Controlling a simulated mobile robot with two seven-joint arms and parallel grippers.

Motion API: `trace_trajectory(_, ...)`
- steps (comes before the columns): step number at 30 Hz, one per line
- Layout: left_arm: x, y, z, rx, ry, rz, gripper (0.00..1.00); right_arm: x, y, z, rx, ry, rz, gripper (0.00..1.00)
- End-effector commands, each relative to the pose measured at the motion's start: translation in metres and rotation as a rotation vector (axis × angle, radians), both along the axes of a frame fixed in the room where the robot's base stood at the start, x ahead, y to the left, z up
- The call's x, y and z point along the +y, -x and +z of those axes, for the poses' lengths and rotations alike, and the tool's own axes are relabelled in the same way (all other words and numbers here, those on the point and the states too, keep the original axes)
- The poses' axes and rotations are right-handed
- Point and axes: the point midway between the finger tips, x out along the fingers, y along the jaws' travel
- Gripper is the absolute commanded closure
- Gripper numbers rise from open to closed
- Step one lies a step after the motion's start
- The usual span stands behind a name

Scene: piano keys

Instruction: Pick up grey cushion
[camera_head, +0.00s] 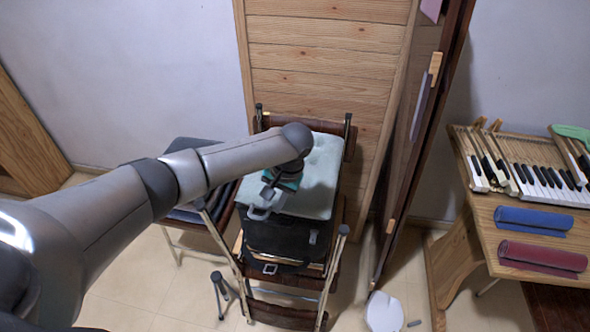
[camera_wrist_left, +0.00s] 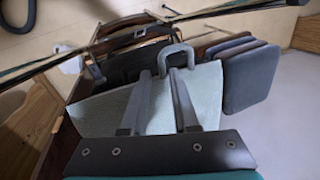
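The grey cushion (camera_head: 322,175) is a pale grey-green square pad. It lies on top of a black case (camera_head: 285,240) that rests on a folding chair. In the left wrist view the cushion (camera_wrist_left: 105,112) spreads beneath and around the fingers. My left gripper (camera_head: 265,198) is over the cushion's front left part, pointing down toward its front edge. Its two fingers (camera_wrist_left: 160,75) are apart, with cushion surface visible between them. I cannot tell whether they touch it. A grey loop handle (camera_wrist_left: 178,54) shows just beyond the fingertips. My right gripper is not in view.
A second chair with dark cushions (camera_head: 188,212) stands close on the left; its cushions (camera_wrist_left: 250,78) show in the wrist view. A wooden panel (camera_head: 330,60) stands behind, a dark upright frame (camera_head: 415,140) to the right. A bench with piano keys (camera_head: 530,175) is far right.

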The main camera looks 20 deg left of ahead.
Motion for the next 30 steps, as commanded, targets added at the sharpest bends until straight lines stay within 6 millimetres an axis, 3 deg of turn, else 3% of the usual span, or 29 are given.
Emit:
trace_trajectory(5,0.004,0.001,-0.013,0.002,-0.001,0.001,0.72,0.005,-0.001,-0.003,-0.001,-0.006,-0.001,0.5)
trace_trajectory(13,0.016,0.003,-0.049,0.001,-0.001,-0.001,0.72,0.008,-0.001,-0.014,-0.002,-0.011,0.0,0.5)
trace_trajectory(22,0.017,0.003,-0.053,0.0,0.001,-0.001,0.72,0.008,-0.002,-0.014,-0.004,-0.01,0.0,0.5)
trace_trajectory(30,0.017,0.003,-0.052,0.0,0.001,-0.001,1.0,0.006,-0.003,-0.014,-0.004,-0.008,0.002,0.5)
